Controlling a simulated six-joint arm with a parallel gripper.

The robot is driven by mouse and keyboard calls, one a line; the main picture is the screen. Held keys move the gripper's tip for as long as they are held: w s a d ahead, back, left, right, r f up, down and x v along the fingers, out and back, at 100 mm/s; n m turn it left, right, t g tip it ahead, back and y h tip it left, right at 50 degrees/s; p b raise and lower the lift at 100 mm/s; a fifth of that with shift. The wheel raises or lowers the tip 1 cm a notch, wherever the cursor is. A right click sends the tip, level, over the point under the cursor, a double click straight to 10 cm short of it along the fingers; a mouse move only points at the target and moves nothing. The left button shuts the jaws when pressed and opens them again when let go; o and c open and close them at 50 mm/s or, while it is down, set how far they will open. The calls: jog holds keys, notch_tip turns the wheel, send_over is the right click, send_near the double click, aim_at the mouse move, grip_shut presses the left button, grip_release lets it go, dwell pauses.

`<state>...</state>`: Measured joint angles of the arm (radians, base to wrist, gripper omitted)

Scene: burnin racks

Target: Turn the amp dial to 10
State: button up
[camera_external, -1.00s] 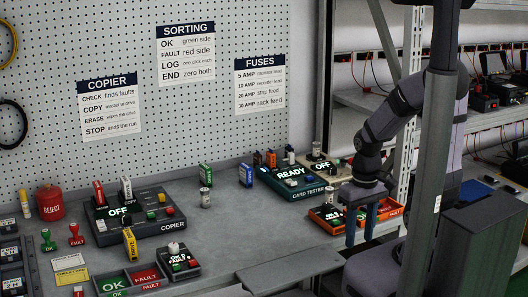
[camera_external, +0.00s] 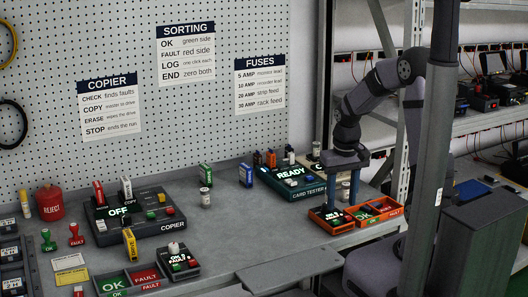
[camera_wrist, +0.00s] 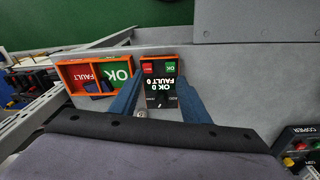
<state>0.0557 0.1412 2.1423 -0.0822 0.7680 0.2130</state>
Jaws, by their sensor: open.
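No amp dial with a readable scale shows. A cream device (camera_external: 316,156) at the back right, beside the card tester, is mostly hidden behind my wrist. My gripper (camera_external: 343,194) is open and empty, pointing down over the orange-edged counter box (camera_external: 331,226). In the wrist view my gripper (camera_wrist: 158,98) has its two blue fingers apart, one on each side of the counter box (camera_wrist: 160,84). That box shows "OK 0, FAULT 0" with red and green buttons. Whether the fingers touch it cannot be told.
An orange OK/FAULT tray (camera_external: 374,224) stands right of the counter box. The card tester (camera_external: 292,184), reading READY, is behind and left. The copier (camera_external: 140,216) and a second counter (camera_external: 177,263) are further left.

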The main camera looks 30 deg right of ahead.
jog(key=w+d+r+m+h+p, duration=0.1)
jog(key=w+d, duration=0.3)
jog(key=w, duration=0.4)
jog(key=w+d+r+m+t+p, duration=0.1)
jog(key=w+d+m, duration=0.2)
jog(key=w+d, duration=0.2)
jog(key=w+d+r+m+t+h+p, duration=0.1)
jog(key=w+d, duration=0.3)
jog(key=w, duration=0.7)
jog(key=shift+w+d+r+m+h, duration=0.15)
jog(key=shift+d+m+h, duration=0.2)
jog(key=shift+m, duration=0.45)
jog(key=shift+p+x, duration=1.4)
jog(key=shift+x, duration=2.2)
jog(key=shift+w, duration=0.1)
jog(key=shift+c, duration=0.7)
jog(key=c, duration=0.9)
